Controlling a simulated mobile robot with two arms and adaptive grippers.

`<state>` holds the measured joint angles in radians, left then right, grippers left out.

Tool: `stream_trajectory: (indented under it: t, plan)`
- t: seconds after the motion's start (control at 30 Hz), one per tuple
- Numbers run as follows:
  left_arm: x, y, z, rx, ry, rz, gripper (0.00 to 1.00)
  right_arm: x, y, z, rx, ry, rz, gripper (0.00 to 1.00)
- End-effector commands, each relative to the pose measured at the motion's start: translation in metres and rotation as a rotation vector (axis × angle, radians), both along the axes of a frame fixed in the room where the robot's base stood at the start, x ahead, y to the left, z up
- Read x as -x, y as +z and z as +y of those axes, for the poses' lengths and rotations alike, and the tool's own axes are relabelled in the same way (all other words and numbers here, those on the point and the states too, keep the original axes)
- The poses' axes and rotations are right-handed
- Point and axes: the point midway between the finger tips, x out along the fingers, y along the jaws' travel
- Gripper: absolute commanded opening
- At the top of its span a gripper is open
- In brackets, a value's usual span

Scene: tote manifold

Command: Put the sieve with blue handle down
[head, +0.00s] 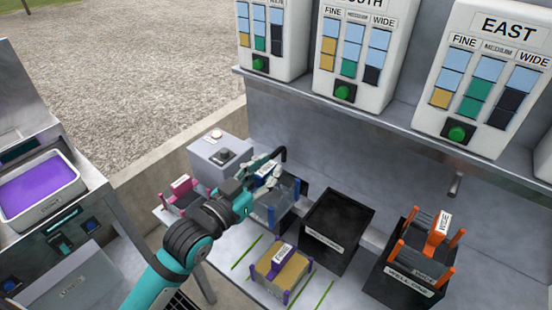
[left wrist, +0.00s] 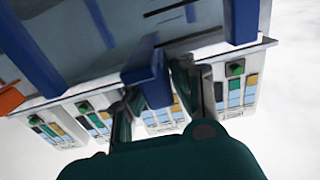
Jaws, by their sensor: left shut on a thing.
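The sieve with blue handle (head: 270,215) is a greyish box with blue posts, near the back of the bench in the head view. My left gripper (head: 262,176) is shut on its blue handle from above. In the left wrist view the left gripper's fingers (left wrist: 165,100) close around a blue handle part (left wrist: 157,88), and the sieve's grey wall (left wrist: 65,40) with blue posts fills the top. The sieve looks upright; I cannot tell whether its underside touches anything. My right gripper is not in view.
A purple-handled sieve (head: 279,268) stands in front, between green marks (head: 245,252). A pink-handled sieve (head: 181,188) is left. A black bin (head: 326,243) is right, then another bin (head: 388,284) with an orange-handled sieve (head: 437,232). A grey box (head: 213,158) stands behind.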

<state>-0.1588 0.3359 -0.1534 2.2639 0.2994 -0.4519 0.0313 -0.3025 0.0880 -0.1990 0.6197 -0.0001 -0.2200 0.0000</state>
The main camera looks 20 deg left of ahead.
Motion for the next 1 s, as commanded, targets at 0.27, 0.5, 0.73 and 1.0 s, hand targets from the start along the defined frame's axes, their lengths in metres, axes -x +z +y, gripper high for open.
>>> stream_trajectory:
  t: [0.27,0.5,0.73,1.0]
  plan:
    - [-0.069,-0.004,0.008,0.0,0.001,-0.002,0.0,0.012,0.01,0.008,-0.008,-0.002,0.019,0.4]
    - [-0.087,-0.012,0.01,-0.001,0.0,0.002,0.0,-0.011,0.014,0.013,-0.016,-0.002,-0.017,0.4]
    - [-0.086,-0.041,0.01,0.0,0.0,0.002,0.0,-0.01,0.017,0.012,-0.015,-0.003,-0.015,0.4]
    - [-0.086,-0.043,0.01,0.0,0.0,-0.001,0.0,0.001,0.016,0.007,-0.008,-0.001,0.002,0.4]
